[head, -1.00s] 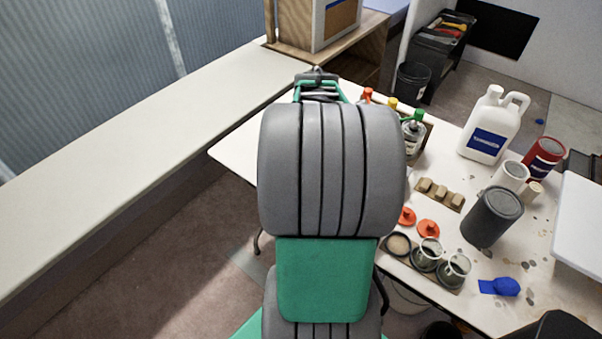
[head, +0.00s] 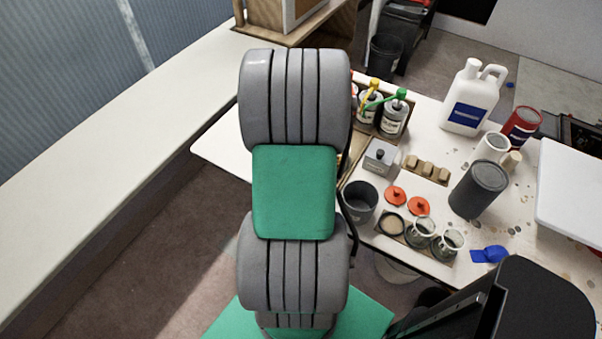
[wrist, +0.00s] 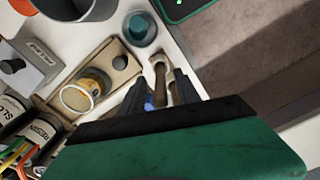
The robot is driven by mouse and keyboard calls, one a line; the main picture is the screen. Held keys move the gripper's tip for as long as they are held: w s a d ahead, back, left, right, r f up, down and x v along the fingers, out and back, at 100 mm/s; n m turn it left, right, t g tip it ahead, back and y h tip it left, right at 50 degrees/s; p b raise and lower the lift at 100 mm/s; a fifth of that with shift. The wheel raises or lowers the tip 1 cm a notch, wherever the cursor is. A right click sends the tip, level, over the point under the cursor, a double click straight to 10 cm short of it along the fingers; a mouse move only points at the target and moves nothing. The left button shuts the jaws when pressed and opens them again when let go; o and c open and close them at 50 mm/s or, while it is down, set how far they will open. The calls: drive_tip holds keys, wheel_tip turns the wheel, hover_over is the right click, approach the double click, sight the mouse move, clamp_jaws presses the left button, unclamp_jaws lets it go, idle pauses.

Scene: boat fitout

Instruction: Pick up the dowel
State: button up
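A tan wooden stick, which looks like the dowel (wrist: 159,73), lies near the table edge in the wrist view, beside a wooden tray (wrist: 118,58). A pale piece shows close beside it and a small blue bit shows lower down. My gripper (wrist: 161,82) has its two dark fingers apart, one on each side of the stick. I cannot tell whether the fingers touch it. In the head view my own arm hides the gripper and the stick.
Bottles (head: 394,116), a grey knobbed box (head: 380,157), a dark cup (head: 360,201) and orange lids (head: 396,196) crowd the table. The long bench (head: 110,130) at left is clear.

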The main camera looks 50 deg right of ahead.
drive_tip(key=shift+f, duration=0.25)
clamp_jaws()
idle(0.4)
